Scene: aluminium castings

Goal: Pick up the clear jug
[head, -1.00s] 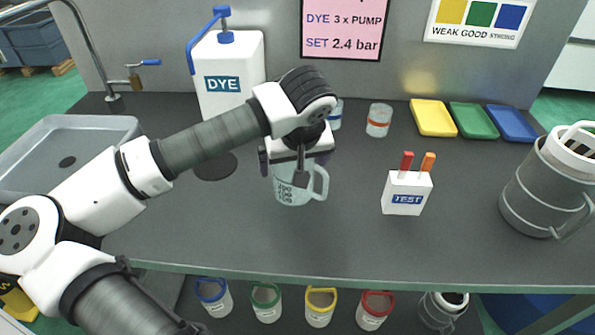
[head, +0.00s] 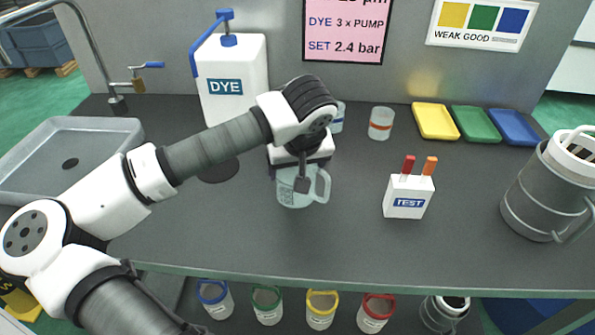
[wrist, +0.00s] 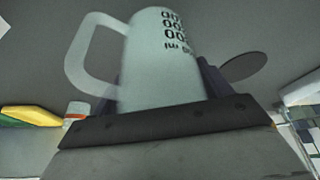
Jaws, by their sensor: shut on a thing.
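The clear jug (head: 294,192) is a pale, see-through jug with a handle on its right side in the head view. It is at the middle of the grey bench, below my gripper (head: 301,172). My gripper is shut on the jug, and my wrist hides the jug's upper part in the head view. The wrist view shows the jug (wrist: 160,60) close up, with dark printed marks and its handle to the left. I cannot tell whether its base touches the bench.
A white DYE container (head: 233,80) stands behind my arm. A small cup with an orange band (head: 381,123) and a white TEST box (head: 407,196) are to the right. The bench front is clear.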

